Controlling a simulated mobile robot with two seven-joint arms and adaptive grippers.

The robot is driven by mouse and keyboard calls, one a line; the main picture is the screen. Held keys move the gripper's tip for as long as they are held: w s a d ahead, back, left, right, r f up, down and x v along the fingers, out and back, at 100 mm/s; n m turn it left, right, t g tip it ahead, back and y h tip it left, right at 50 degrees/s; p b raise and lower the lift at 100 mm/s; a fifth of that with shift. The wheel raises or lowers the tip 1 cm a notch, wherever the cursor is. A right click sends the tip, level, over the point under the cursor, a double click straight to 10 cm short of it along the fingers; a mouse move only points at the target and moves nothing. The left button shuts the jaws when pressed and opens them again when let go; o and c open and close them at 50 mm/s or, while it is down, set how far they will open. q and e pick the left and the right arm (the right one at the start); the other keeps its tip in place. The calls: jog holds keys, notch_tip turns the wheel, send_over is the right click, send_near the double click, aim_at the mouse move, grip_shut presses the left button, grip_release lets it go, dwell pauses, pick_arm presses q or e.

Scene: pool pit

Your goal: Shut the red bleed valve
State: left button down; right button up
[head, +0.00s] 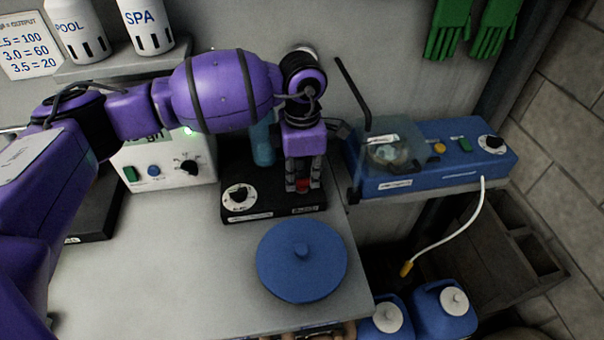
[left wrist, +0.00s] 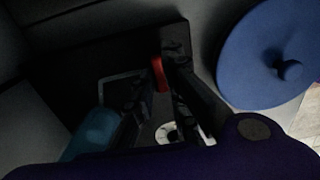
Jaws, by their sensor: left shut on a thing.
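The red bleed valve (head: 303,186) is a small red handle on the right part of a black unit (head: 262,208) on the grey bench. My left gripper (head: 303,183) reaches down on it from above, with its fingers shut on the red handle. In the left wrist view the red valve (left wrist: 160,73) shows as a red strip between the dark fingers (left wrist: 160,80). The fingers hide much of the valve, and I cannot tell its exact angle. My right gripper is in neither view.
A round blue lid (head: 301,260) lies in front of the black unit. A light blue cylinder (head: 263,143) stands behind it. A white control box (head: 168,165) is at left. A blue unit with a clear cover (head: 435,155) is at right. Bare bench (head: 150,280) lies at front left.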

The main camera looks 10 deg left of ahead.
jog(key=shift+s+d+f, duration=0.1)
pick_arm(q)
jog(key=shift+m+b, duration=0.3)
jog(key=shift+m, duration=0.6)
jog(key=shift+f+m+b, duration=0.1)
jog(key=shift+m+b, duration=0.3)
jog(key=shift+m, duration=0.8)
jog(key=m+b, duration=0.1)
jog(key=m, duration=0.2)
jog(key=shift+m, duration=0.4)
jog(key=shift+m+b, duration=0.55)
jog(key=shift+m, duration=0.25)
jog(key=m+b, duration=0.2)
jog(key=m, duration=0.3)
jog(key=shift+b, duration=0.3)
jog(key=shift+m+b, duration=0.8)
jog(key=shift+m, duration=0.9)
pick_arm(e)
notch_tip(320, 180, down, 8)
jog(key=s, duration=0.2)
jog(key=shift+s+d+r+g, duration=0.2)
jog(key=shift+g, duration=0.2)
pick_arm(q)
jog(key=shift+r, duration=0.2)
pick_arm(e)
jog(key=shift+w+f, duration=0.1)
